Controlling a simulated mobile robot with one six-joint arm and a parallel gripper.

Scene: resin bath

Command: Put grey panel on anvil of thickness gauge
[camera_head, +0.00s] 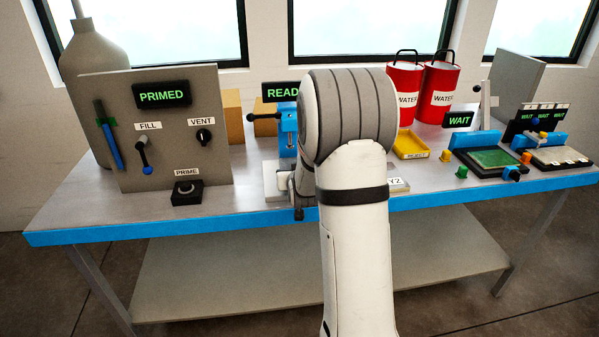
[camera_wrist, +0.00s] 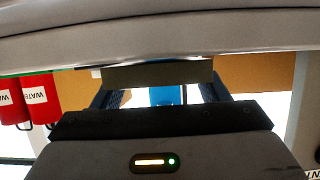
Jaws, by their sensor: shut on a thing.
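The thickness gauge (camera_head: 288,125) stands on the bench left of my arm. It has a blue frame, a pale base and a black-knobbed lever. Its display (camera_head: 281,91) shows green letters reading "READ", with the rest covered by my arm. The anvil cannot be made out clearly. In the wrist view my gripper (camera_wrist: 159,84) is shut on a dark grey flat plate, the grey panel (camera_wrist: 157,74), which spans between the fingers. A blue part of the gauge (camera_wrist: 165,96) shows behind it. In the head view my arm hides the gripper and panel.
A grey priming board (camera_head: 165,125) reading "PRIMED" stands at the left. Two fixtures with "WAIT" displays (camera_head: 458,120) are at the right.

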